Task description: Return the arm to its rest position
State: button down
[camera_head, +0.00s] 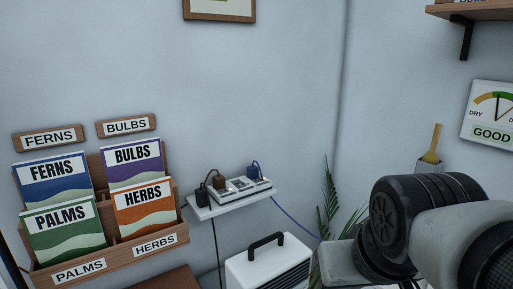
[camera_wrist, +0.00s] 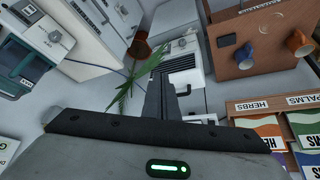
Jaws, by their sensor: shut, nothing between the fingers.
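My gripper (camera_wrist: 168,80) shows in the wrist view, with its two fingers together and nothing between them. It points out over the room, and no object touches it in that view. Part of my arm (camera_head: 410,225) fills the lower right of the head view. The gripper itself is outside the head view.
A rack (camera_head: 150,250) of seed packets is on the wall at left. A small shelf (camera_head: 228,203) holds a power strip (camera_head: 238,187). Below are a white heater (camera_head: 268,265) and palm leaves (camera_head: 328,205). The wrist view shows a brown board (camera_wrist: 233,80) with cups.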

notch_tip(320, 180, up, 16)
jog(key=s+p, duration=0.1)
jog(key=p, duration=1.6)
jog(key=shift+s+a+r, duration=0.15)
jog(key=shift+s+r, duration=0.1)
jog(key=shift+s, duration=0.05)
